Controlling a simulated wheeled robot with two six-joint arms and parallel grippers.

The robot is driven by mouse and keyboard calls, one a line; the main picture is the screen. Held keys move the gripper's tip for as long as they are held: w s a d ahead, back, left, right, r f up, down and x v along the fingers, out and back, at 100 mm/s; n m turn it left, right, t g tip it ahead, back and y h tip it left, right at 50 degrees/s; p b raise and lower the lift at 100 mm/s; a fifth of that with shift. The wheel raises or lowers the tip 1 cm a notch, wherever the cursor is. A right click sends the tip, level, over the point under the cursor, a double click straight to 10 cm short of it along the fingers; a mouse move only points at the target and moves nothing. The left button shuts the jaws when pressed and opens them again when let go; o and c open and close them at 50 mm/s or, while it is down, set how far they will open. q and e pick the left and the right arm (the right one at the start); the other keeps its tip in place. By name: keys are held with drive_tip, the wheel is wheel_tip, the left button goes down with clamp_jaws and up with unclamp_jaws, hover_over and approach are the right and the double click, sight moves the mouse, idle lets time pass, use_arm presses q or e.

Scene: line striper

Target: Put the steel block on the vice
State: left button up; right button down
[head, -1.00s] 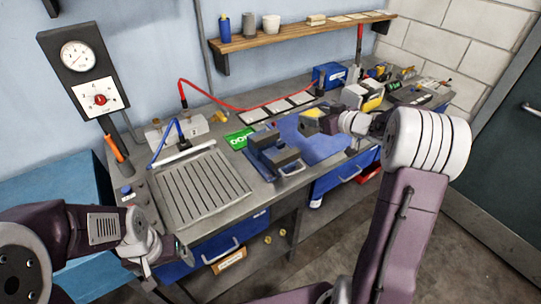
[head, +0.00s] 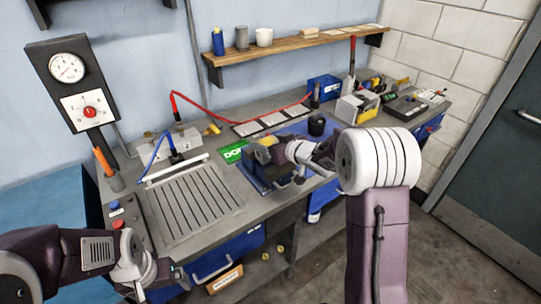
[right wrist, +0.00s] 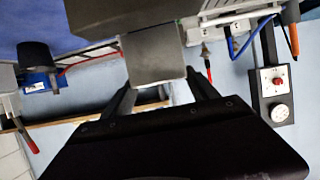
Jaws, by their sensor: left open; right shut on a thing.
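The steel block (right wrist: 152,57) is a plain grey block between the two fingers of my right gripper (right wrist: 160,88) in the right wrist view. The right gripper is shut on it. In the head view, my right gripper (head: 268,152) is over the vice (head: 262,180), a dark, blue-based tool on the bench, and partly hides it. The block is hard to make out there. I cannot tell whether the block touches the vice. My left gripper (head: 172,280) is open and empty, low at the bench's front left.
A slotted grey plate (head: 190,203) lies left of the vice, with a green sign (head: 233,151) behind. A dark round cup (head: 316,125) stands on the blue mat (head: 296,130) to the right. A gauge panel (head: 77,85) rises at the left. A wooden shelf (head: 290,43) hangs above.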

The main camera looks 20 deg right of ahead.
wheel_tip(320, 180, down, 4)
drive_tip(key=shift+r+b, duration=0.15)
drive_tip(key=shift+b, duration=0.4)
drive_tip(key=shift+w, duration=0.1)
drive_tip(key=shift+f, duration=0.25)
drive_tip(key=shift+c, duration=1.1)
unclamp_jaws()
